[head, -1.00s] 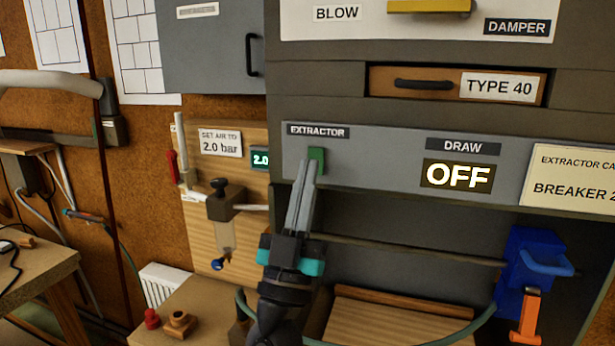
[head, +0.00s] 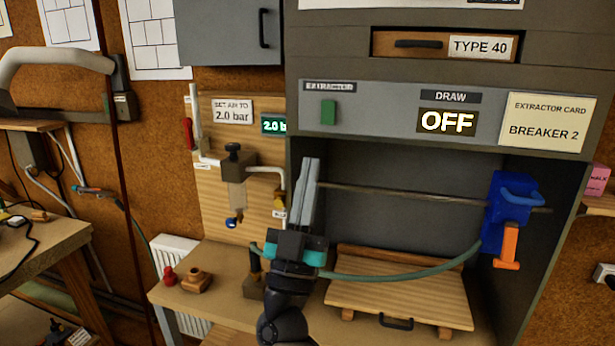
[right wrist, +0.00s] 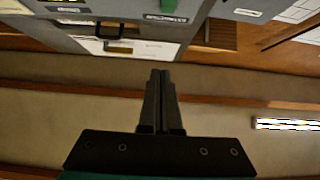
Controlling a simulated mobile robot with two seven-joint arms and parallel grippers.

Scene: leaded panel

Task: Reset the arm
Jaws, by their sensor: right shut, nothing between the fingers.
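My right gripper (head: 310,165) is shut and empty, its fingers pointing up in the head view in front of the hood's dark opening. It also shows in the right wrist view (right wrist: 160,75), fingers together with nothing between them. The green extractor button (head: 328,112) is on the grey panel above the gripper, apart from it. It also shows in the right wrist view (right wrist: 181,3). The draw display (head: 448,122) reads OFF. My left gripper is not in view.
A wooden board (head: 400,302) lies inside the hood, with a green hose (head: 400,274) above it. A blue clamp (head: 508,212) with an orange handle is at the right. An air regulator (head: 234,160) is on the left wooden panel.

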